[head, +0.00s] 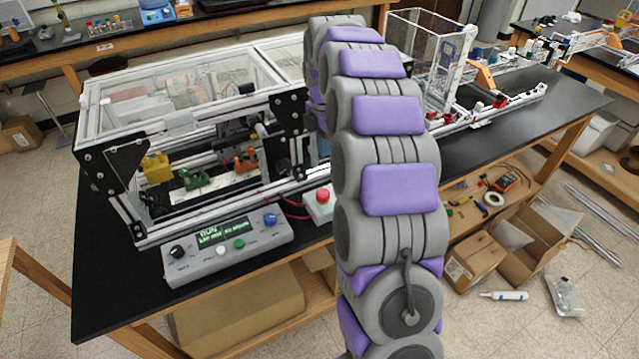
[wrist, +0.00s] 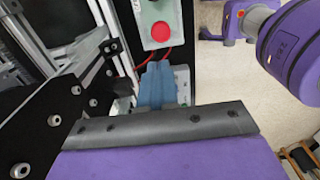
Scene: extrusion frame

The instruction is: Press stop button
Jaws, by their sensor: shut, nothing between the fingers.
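The red stop button (head: 323,196) sits on a small pale box on the black bench, just right of the control box. My arm partly covers that small box in the head view. In the wrist view, the red button (wrist: 161,31) is near the top, on its pale box. My gripper (wrist: 157,68) shows there as blue fingers, shut and empty. The fingertips point toward the button and appear just below it in the picture, apart from it. In the head view, my arm hides most of the gripper.
A grey control box (head: 228,247) with a green display, knobs and buttons stands left of the stop button. An extrusion frame (head: 190,95) with clear panels and black plates stands behind it. Red wires run beside the button. Cardboard boxes (head: 500,245) stand at lower right.

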